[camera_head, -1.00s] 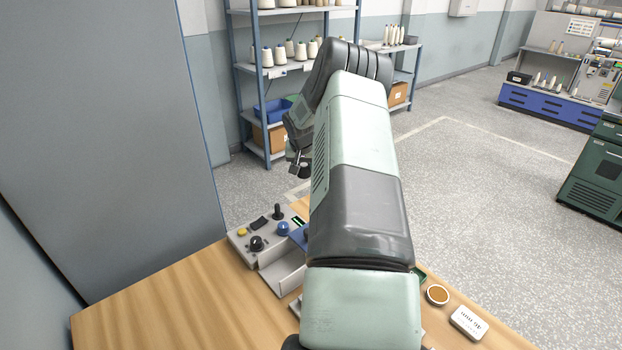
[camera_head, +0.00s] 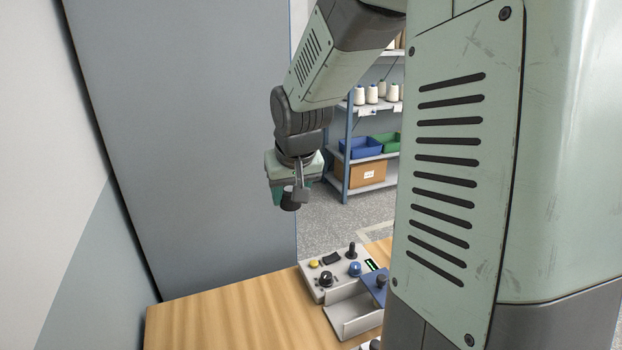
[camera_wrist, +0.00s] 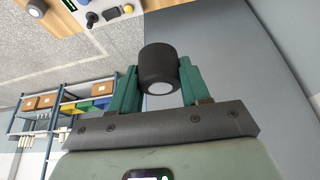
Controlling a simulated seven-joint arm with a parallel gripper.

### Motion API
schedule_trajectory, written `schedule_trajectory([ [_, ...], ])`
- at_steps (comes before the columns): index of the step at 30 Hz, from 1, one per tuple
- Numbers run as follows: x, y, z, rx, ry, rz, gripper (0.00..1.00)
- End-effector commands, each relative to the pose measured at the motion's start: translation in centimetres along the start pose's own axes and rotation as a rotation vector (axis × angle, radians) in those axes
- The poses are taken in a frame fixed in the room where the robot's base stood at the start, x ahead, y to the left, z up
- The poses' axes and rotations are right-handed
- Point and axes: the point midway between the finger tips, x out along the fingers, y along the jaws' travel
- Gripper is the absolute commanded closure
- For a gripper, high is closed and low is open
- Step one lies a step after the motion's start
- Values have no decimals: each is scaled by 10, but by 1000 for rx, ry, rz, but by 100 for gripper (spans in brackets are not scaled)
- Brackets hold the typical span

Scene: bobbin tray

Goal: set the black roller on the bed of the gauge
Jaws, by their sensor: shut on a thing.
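My gripper (camera_head: 293,192) hangs in the air to the upper left of the bench devices in the head view. It is shut on the black roller (camera_head: 288,202), a short dark cylinder. The wrist view shows the roller (camera_wrist: 158,62) between the two green fingers, with its pale round end face towards the camera. A grey device with knobs and a yellow button (camera_head: 318,281) stands on the bench, with a pale angled trough (camera_head: 352,317) at its front. I cannot tell surely whether this is the gauge. My arm hides the bench to its right.
The wooden bench top (camera_head: 230,325) is clear at the left. A grey panel (camera_head: 190,150) stands behind it. A shelf (camera_head: 350,150) with cones and bins stands on the floor further back. Upright knobs rise from the device.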

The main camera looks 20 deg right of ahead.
Motion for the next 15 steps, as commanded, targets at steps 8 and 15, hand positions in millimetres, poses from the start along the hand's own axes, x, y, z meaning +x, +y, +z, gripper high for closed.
schedule_trajectory([
  [8,19,27,53,-134,-4,-69,85],
  [15,62,95,111,-308,0,-159,85],
])
